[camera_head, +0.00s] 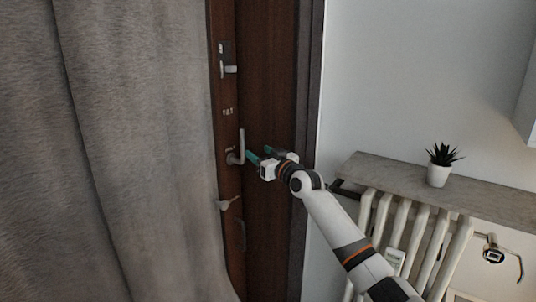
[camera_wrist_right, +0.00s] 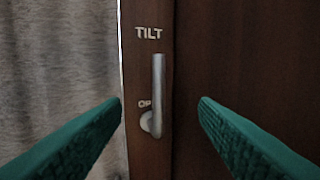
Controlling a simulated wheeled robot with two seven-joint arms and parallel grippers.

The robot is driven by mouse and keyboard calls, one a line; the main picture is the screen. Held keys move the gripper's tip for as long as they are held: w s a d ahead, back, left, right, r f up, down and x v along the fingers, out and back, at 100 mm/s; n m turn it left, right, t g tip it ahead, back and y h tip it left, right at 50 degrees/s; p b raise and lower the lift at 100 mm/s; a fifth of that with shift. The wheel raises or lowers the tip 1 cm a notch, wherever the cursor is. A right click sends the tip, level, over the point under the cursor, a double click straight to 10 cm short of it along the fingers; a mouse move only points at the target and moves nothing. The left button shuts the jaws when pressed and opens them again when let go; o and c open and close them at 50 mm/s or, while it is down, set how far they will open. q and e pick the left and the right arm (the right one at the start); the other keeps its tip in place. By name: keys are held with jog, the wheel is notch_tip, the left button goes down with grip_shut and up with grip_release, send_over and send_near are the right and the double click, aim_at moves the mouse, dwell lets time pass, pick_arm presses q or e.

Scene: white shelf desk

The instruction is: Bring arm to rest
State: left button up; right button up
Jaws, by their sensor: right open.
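My right arm reaches in from the lower right of the head view. Its gripper (camera_head: 260,154) is open and empty in front of a dark brown wooden door or window frame (camera_head: 268,80). Its green fingers stand apart in the right wrist view (camera_wrist_right: 160,108). A metal handle (camera_head: 241,147) points upward just left of the fingertips; in the right wrist view the handle (camera_wrist_right: 159,85) shows between the fingers, below the word TILT. I cannot tell whether a finger touches it. My left gripper is not in view.
A grey curtain (camera_head: 110,150) covers the left side. On the right a shelf (camera_head: 490,196) over a white radiator (camera_head: 400,230) holds a small potted plant (camera_head: 440,168). More metal fittings, an upper latch (camera_head: 229,69) and a lower lever (camera_head: 228,203), sit on the frame.

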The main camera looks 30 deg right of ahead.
jog(key=shift+s, duration=0.65)
jog(key=s+a+f+g+h, duration=0.15)
jog(key=s+f, duration=0.25)
jog(key=f, duration=1)
jog(key=s+a+f+g, duration=0.1)
jog(key=s+f+g, duration=0.2)
jog(key=f, duration=1.1)
jog(key=s+a+f+g, duration=0.1)
jog(key=s+f+g, duration=0.25)
jog(key=f, duration=1.05)
jog(key=s+a+f+g, duration=0.2)
jog(key=s+f, duration=0.7)
jog(key=s+a+f+g, duration=0.1)
jog(key=s+a+f, duration=0.1)
jog(key=s+f, duration=0.75)
jog(key=s+a+f+g, duration=0.2)
jog(key=s+a+f, duration=0.1)
jog(key=s, duration=0.9)
jog(key=s+a+f+n+g, duration=0.1)
jog(key=s+f, duration=0.5)
jog(key=s, duration=0.6)
jog(key=s+a+f+g, duration=0.3)
jog(key=s+a+f, duration=0.2)
jog(key=s, duration=0.7)
jog(key=shift+s+a+g, duration=0.15)
jog(key=shift+a+g, duration=0.2)
jog(key=shift+g, duration=0.05)
